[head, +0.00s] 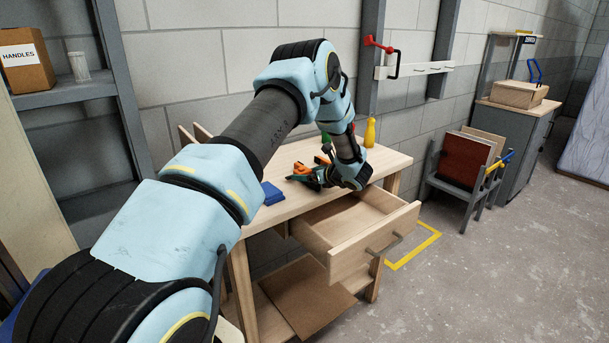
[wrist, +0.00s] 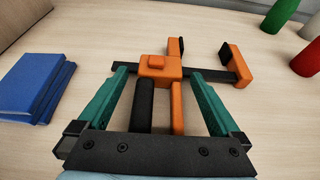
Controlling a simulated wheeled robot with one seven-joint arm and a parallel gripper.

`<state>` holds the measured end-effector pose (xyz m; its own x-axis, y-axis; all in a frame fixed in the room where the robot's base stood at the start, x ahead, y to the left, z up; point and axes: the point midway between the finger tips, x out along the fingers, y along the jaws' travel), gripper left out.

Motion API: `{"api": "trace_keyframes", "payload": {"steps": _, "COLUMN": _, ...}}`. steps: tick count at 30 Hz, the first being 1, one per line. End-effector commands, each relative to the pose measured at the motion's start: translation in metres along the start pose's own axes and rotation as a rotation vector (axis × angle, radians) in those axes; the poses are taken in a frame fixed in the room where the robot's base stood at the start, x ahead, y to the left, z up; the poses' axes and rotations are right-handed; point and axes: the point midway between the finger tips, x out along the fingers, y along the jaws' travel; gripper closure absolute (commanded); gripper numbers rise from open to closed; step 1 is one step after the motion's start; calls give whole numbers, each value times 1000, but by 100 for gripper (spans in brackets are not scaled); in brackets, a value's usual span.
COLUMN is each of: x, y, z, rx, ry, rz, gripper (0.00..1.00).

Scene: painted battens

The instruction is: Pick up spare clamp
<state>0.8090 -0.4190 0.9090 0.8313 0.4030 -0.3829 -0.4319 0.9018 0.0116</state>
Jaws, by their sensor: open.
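An orange and black clamp (wrist: 158,66) lies on the wooden bench top, seen close in the wrist view. Its dark bar runs left to right, with an orange jaw at its right end and a black and orange handle pointing toward me. My gripper (wrist: 165,90) is open, with one teal finger on each side of the clamp's handle and orange body. I cannot tell whether the fingers touch it. In the head view the clamp (head: 300,170) shows partly behind my gripper (head: 318,178) on the bench.
Blue flat blocks (wrist: 36,87) lie left of the clamp. Green (wrist: 280,14) and red (wrist: 307,58) objects stand at the right. The bench drawer (head: 345,222) hangs open in front. A yellow bottle-shaped object (head: 370,133) stands at the bench's back.

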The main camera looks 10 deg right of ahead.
Motion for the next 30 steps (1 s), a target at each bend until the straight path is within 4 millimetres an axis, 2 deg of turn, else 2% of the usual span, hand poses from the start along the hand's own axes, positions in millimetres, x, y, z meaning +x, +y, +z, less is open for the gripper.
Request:
{"api": "trace_keyframes", "payload": {"steps": 2, "x": 0, "y": 0, "z": 0, "rx": 0, "ry": 0, "rz": 0, "gripper": 6}}
{"api": "trace_keyframes", "payload": {"steps": 27, "x": 0, "y": 0, "z": 0, "rx": 0, "ry": 0, "rz": 0, "gripper": 100}}
{"api": "trace_keyframes", "payload": {"steps": 30, "x": 0, "y": 0, "z": 0, "rx": 0, "ry": 0, "rz": 0, "gripper": 100}}
